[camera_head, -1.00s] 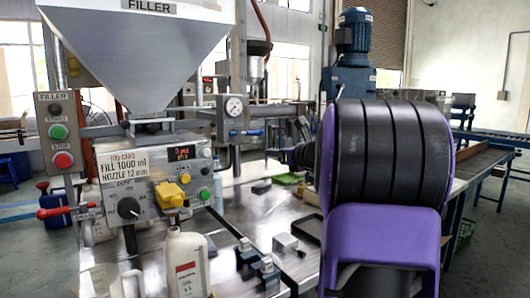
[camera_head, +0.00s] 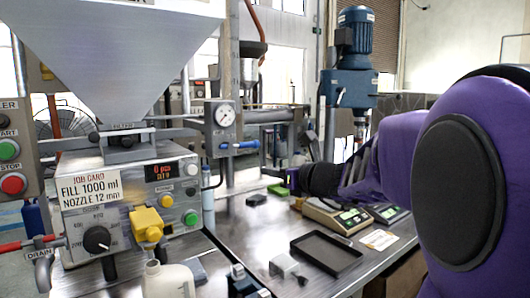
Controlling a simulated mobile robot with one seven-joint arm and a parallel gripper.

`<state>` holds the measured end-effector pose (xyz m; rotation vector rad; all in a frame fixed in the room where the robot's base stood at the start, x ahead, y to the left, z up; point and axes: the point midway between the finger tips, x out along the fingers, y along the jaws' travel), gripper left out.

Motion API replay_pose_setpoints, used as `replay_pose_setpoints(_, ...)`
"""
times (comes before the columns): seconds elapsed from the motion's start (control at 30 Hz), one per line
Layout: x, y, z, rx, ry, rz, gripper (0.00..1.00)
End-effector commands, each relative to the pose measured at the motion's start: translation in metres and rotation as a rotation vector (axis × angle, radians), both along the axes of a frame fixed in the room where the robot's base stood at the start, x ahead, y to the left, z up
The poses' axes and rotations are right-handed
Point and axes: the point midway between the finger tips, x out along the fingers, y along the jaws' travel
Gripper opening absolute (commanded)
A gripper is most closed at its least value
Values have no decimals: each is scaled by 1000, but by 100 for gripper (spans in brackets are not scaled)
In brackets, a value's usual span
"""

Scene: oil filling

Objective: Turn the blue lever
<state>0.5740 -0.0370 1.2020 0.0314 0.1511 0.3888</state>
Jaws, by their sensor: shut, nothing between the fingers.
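The blue lever (camera_head: 238,145) sits on a pipe fitting just under the round pressure gauge (camera_head: 224,115), right of the filler. It lies roughly level, pointing right. My gripper (camera_head: 287,178) is small and dark at the left end of my arm, to the right of the lever and lower in the picture. It is shut and apart from the lever, with nothing seen in it. My purple and black arm fills the right side of the view. The fingertips are too small to make out clearly.
The filler panel (camera_head: 125,205) has a yellow cover, a black dial and buttons. A red drain lever (camera_head: 22,244) is at left. A white jug (camera_head: 168,280) stands in front. A black tray (camera_head: 325,254) and scale (camera_head: 340,215) lie on the steel table. A blue motor (camera_head: 362,35) stands behind.

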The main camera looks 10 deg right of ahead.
Motion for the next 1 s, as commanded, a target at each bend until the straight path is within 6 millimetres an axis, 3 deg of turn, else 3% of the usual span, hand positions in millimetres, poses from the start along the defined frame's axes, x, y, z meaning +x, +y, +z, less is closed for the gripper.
replay_pose_setpoints(0.13,3,8,-1,3,2,10,0)
replay_pose_setpoints(0.27,18,14,-4,3,2,10,0)
replay_pose_setpoints(0.67,93,46,-16,2,2,9,0)
replay_pose_setpoints(0.7,89,43,-2,2,-4,7,0)
replay_pose_setpoints(0.8,86,41,12,1,-3,7,0)
replay_pose_setpoints(1.0,84,39,25,3,-1,8,0)
